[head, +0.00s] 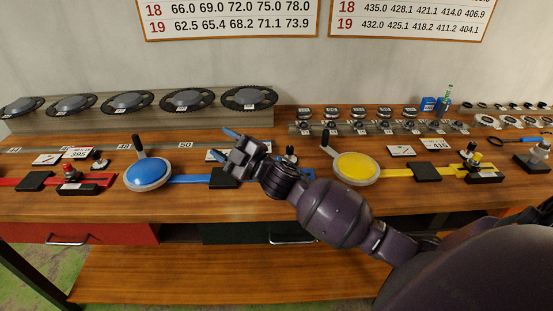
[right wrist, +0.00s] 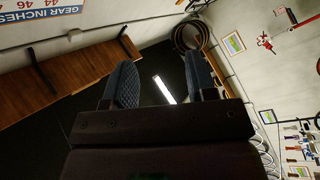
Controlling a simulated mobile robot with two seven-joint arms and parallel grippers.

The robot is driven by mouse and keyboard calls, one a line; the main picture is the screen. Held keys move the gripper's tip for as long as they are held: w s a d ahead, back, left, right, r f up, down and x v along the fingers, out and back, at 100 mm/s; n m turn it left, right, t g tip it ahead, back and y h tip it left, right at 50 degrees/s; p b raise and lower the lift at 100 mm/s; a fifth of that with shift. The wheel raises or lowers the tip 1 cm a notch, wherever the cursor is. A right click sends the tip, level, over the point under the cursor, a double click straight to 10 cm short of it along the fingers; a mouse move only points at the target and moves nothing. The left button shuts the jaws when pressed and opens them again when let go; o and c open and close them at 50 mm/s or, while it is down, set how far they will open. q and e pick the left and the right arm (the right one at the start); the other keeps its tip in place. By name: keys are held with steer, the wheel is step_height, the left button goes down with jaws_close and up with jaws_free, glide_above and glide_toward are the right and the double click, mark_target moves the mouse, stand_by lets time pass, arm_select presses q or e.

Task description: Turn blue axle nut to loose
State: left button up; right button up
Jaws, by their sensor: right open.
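The blue station on the bench has a round blue disc (head: 150,173) with an upright black crank handle (head: 138,147) and a blue bar (head: 190,179) running right to a black pad (head: 222,180). A small dark upright fitting (head: 291,154) shows just behind my right arm; the blue axle nut cannot be made out clearly there, and my arm hides much of that end. My right gripper (head: 222,144) is open and empty above the blue bar, its fingers pointing left. In the right wrist view its blue-padded fingers (right wrist: 160,85) are apart with nothing between them. My left gripper is not in view.
A red station (head: 68,185) lies to the left and a yellow disc (head: 357,168) to the right. Chainrings (head: 128,102) stand on a rack behind. Number cards (head: 437,143) and small parts line the back. The bench front edge is mostly clear.

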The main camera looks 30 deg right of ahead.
steer(key=w+a+r+n+g+y, duration=0.2)
steer(key=r+n+g+y, duration=0.2)
steer(key=r+n, duration=0.3)
steer(key=w+a+r+n+g+y, duration=0.25)
steer(key=r+n+g+y, duration=0.2)
steer(key=n, duration=0.35)
steer(key=s+d+f+m+g+h, duration=0.2)
steer(key=d+f+g+h, duration=0.3)
steer(key=d+f+h, duration=0.4)
steer(key=s+d+f+m+g+h, duration=0.2)
steer(key=d+f+g+h, duration=0.4)
steer(key=d, duration=0.5)
steer(key=shift+t+h, duration=0.35)
steer(key=shift+h, duration=0.2)
step_height(320, 180, down, 8)
steer(key=shift+f, duration=0.1)
steer(key=c, duration=0.9)
